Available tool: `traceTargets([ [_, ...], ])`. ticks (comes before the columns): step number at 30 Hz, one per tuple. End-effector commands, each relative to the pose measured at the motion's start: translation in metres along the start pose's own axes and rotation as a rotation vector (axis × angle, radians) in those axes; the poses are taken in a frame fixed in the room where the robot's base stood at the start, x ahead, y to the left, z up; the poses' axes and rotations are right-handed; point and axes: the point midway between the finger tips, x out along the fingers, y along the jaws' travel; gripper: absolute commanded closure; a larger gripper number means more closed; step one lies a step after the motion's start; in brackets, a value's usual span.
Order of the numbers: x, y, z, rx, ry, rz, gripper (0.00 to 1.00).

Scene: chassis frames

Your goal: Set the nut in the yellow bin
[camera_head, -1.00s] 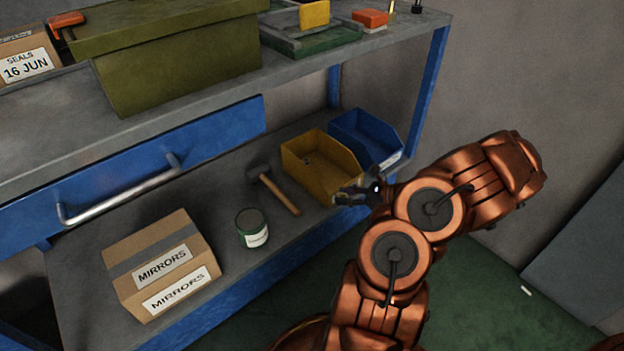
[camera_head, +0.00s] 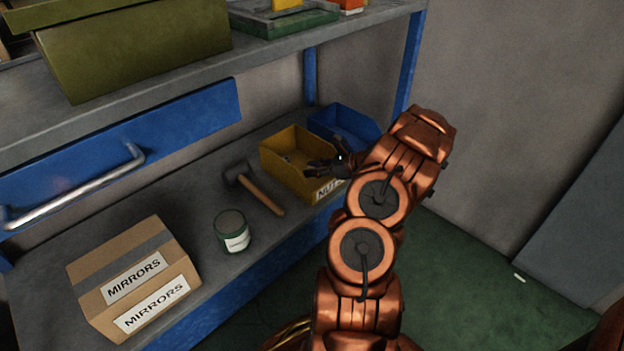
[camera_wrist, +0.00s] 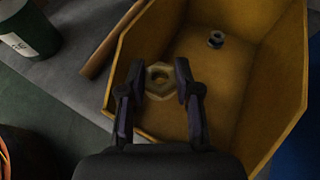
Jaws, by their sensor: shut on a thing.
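The yellow bin (camera_wrist: 251,92) spreads out below and beyond the fingers in that view. In the head view the yellow bin (camera_head: 284,174) stands on the lower shelf, with a label on its front partly hidden by my arm. There my gripper (camera_head: 311,166) is over the bin's front part. The held nut is not clear in the head view.
A small dark metal piece (camera_wrist: 216,39) lies in the bin. A blue bin (camera_head: 345,126) stands right beside it. A hammer (camera_head: 259,191), a green can (camera_head: 232,232) and a cardboard box labelled MIRRORS (camera_head: 130,276) are to the left. The upper shelf (camera_head: 262,54) overhangs behind.

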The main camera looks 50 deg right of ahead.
Motion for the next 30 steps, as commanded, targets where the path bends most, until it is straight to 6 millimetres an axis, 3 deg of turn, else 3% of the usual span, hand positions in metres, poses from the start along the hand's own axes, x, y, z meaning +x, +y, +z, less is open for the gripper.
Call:
traceTargets([
  [7,0.011,-0.010,0.000,0.000,0.000,0.002,1.00],
  [16,0.023,-0.010,-0.032,0.002,0.000,0.001,1.00],
  [30,0.024,-0.011,-0.034,0.001,0.000,0.000,1.00],
])
